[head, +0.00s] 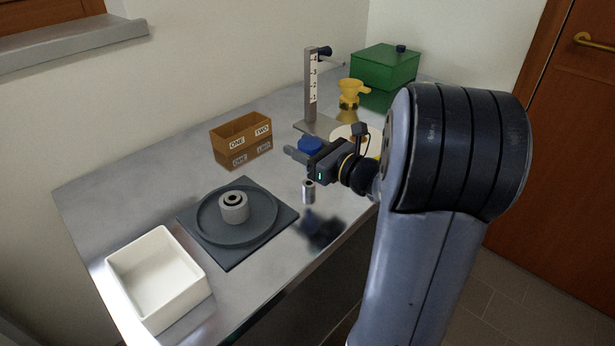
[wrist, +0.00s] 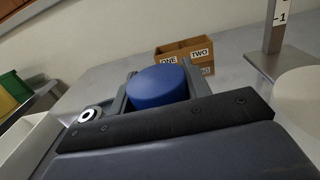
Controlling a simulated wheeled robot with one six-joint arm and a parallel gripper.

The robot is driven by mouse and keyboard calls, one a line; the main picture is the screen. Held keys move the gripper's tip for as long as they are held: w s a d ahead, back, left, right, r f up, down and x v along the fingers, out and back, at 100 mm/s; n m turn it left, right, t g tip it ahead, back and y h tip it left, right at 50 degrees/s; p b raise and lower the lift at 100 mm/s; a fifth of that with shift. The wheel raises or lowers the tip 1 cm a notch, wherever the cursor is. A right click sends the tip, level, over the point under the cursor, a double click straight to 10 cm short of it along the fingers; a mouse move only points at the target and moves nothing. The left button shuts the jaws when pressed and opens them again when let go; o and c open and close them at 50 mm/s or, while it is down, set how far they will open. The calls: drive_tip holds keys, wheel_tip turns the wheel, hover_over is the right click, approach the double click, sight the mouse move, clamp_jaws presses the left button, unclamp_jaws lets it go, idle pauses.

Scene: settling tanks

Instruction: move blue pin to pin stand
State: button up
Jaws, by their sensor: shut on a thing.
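The blue pin (head: 310,144) shows its round blue top at my gripper (head: 303,155). In the wrist view its blue top (wrist: 157,86) sits between the two grey fingers of my gripper (wrist: 155,92), which are shut on it. A short metal cylinder (head: 308,193) shows just below my gripper; I cannot tell whether it is the pin's lower end. My gripper is above the bench, right of a grey ring-shaped piece with a dark hole (head: 234,207), which may be the pin stand. This piece rests on a dark round plate (head: 205,228).
A white open tray (head: 188,300) stands at the front left of the bench. A brown box labelled ONE and TWO (head: 228,160) is behind the plate. A scale post (head: 310,90), yellow funnel (head: 350,95) and green box (head: 385,72) stand behind. Bare bench lies between plate and gripper.

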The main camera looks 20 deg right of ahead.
drive_tip(key=shift+f+b, duration=0.45)
drive_tip(key=shift+f, duration=2.45)
drive_tip(key=shift+f+b, duration=0.3)
drive_tip(key=o, duration=1)
drive_tip(key=shift+r, duration=0.1)
drive_tip(key=shift+r+p, duration=0.4)
drive_tip(key=shift+p, duration=0.1)
drive_tip(key=v, duration=1.2)
drive_tip(key=shift+f, duration=0.2)
drive_tip(key=shift+a, duration=0.1)
